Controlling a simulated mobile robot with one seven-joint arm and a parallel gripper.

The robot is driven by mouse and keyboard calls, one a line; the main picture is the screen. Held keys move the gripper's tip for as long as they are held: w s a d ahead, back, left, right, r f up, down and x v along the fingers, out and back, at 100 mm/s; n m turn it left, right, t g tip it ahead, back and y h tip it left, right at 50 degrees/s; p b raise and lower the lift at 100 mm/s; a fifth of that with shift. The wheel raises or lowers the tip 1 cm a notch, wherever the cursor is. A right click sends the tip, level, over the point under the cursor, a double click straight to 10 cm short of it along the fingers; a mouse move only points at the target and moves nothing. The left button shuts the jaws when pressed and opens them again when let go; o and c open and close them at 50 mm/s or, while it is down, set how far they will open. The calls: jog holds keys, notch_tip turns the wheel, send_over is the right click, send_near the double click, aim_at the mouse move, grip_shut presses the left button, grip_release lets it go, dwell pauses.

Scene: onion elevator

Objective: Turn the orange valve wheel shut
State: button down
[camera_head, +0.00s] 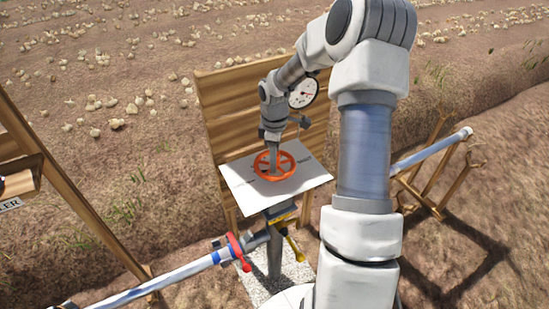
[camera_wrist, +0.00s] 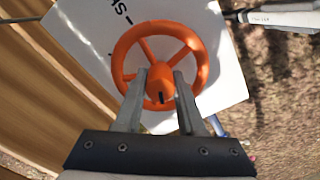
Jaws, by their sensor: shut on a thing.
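The orange valve wheel (camera_head: 262,168) lies above a white plate (camera_head: 310,178) in front of a wooden board. It has a round rim, several spokes and a central hub. In the wrist view the orange wheel (camera_wrist: 193,44) fills the middle, with a dark mark on its hub. My gripper (camera_head: 273,170) points down into the wheel from above. In the wrist view the two fingers of my gripper (camera_wrist: 161,78) reach inside the rim and sit on either side of the hub, shut on it.
A round gauge (camera_head: 303,93) is on the wooden board (camera_head: 225,110) behind the wheel. A pipe (camera_head: 190,277) with a red handle (camera_head: 238,252) runs at lower left. A yellow handle (camera_head: 295,249) hangs below the plate. Another pipe (camera_head: 430,150) rests on wooden supports at right.

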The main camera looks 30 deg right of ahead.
jog(key=m, duration=0.4)
jog(key=shift+b, duration=0.35)
jog(key=m, duration=0.4)
jog(key=shift+b, duration=0.3)
jog(key=m, duration=0.3)
jog(key=shift+m, duration=0.4)
jog(key=m, duration=0.3)
jog(key=shift+m+b, duration=0.3)
jog(key=m, duration=0.3)
jog(key=shift+m, duration=0.3)
jog(key=m+p, duration=0.1)
jog(key=m, duration=0.3)
jog(key=shift+r+m, duration=0.1)
jog(key=shift+m, duration=0.2)
jog(key=m+p, duration=0.1)
jog(key=m, duration=0.2)
jog(key=shift+m, duration=0.3)
jog(key=shift+m+p, duration=0.85)
jog(key=shift+m, duration=1.05)
